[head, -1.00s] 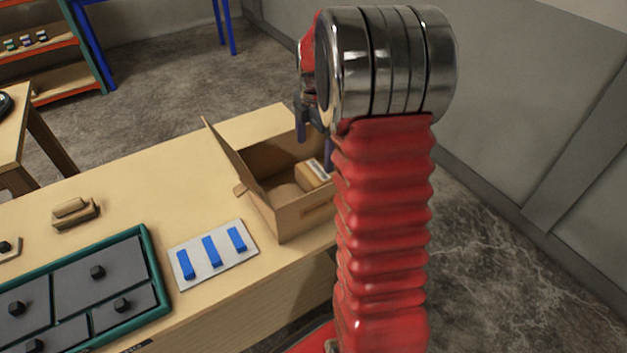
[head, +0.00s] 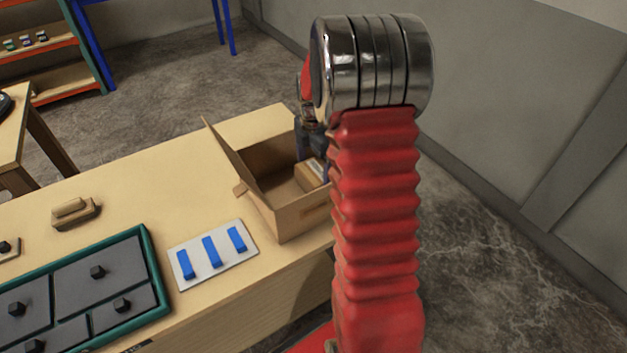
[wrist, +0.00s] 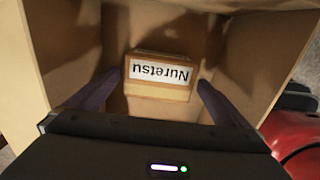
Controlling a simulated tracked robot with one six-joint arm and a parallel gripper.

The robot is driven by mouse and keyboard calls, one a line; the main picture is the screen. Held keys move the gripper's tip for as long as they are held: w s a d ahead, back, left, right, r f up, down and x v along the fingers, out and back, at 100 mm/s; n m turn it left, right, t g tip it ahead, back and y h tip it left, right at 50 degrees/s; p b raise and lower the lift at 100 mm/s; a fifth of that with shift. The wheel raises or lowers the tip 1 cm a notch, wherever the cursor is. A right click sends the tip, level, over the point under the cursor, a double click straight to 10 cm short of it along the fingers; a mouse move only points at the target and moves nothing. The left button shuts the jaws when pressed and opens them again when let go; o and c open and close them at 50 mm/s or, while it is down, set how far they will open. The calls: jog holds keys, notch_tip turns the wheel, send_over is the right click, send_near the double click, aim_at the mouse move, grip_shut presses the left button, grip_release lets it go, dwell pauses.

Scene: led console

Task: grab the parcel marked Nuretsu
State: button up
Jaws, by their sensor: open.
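The parcel marked Nuretsu (wrist: 160,90) is a small tan box with a white label, upside down in the wrist view. It lies inside an open cardboard box (head: 283,219); the parcel also shows in the head view (head: 309,176), partly hidden by my gripper. My gripper (wrist: 155,88) is open, with its two dark fingers reaching down into the box, one on each side of the parcel. A gap shows between each finger and the parcel in the wrist view. In the head view my arm hides part of the box's right side and much of my gripper (head: 311,158).
The cardboard box stands on a wooden table (head: 150,190), its flap raised on the left. A white panel with blue bars (head: 213,253), a green-framed console (head: 158,270) and a wooden block (head: 75,212) sit left of it. A wall is at the right.

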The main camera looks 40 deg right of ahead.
aim_at(314, 171)
jog(key=shift+f, duration=1.85)
jog(key=shift+c, duration=0.5)
jog(key=shift+w, duration=0.1)
jog(key=c, duration=1.1)
